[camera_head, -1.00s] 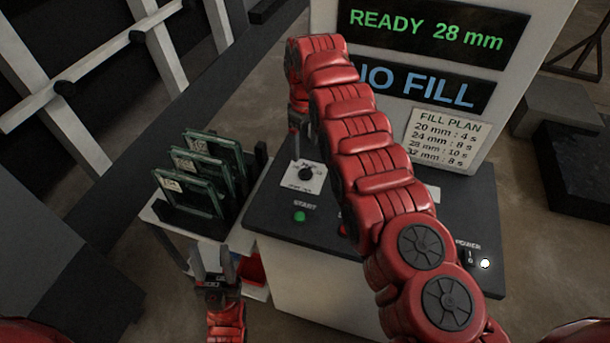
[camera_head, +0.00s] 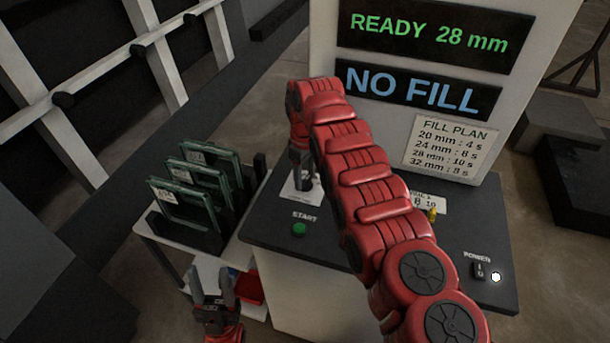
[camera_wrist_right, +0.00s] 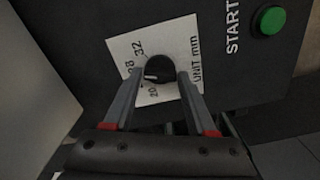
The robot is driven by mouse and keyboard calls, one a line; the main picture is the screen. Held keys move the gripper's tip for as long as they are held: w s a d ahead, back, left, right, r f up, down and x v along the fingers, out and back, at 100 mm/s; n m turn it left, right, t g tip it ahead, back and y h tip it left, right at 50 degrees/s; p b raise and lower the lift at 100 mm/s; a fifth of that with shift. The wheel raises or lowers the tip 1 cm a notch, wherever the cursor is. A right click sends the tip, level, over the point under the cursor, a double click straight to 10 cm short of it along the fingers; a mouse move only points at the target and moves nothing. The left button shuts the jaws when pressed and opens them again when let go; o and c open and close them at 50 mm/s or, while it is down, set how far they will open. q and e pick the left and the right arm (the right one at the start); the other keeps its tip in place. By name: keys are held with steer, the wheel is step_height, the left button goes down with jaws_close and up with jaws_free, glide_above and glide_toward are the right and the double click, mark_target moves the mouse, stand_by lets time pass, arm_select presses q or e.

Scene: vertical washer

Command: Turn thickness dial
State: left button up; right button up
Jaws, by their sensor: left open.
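The thickness dial is a black round knob (camera_wrist_right: 158,68) on a white label plate (camera_wrist_right: 125,45) marked 20, 28, 32 and "UNIT mm" in the right wrist view. My right gripper (camera_wrist_right: 155,80) is open, with one finger on either side of the knob; I cannot tell whether they touch it. In the head view my right gripper (camera_head: 302,178) points down over the plate (camera_head: 290,190) and hides the knob. The upper display (camera_head: 430,35) reads "READY 28 mm". My left gripper (camera_head: 213,290) is open and empty at the lower left, beside the cart.
A green START button (camera_head: 299,229) is near the dial. A POWER switch (camera_head: 479,270) and a small yellow knob (camera_head: 432,214) are on the same dark panel (camera_head: 340,250). Glass panes (camera_head: 186,207) stand in a rack at left. A lower display (camera_head: 415,92) reads "NO FILL".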

jaws_close()
steer(key=shift+f+m+b, duration=0.1)
steer(key=shift+m+b, duration=0.6)
steer(key=shift+m, duration=0.2)
steer(key=m, duration=0.3)
steer(key=shift+m, duration=1.5)
steer(key=shift+d, duration=0.1)
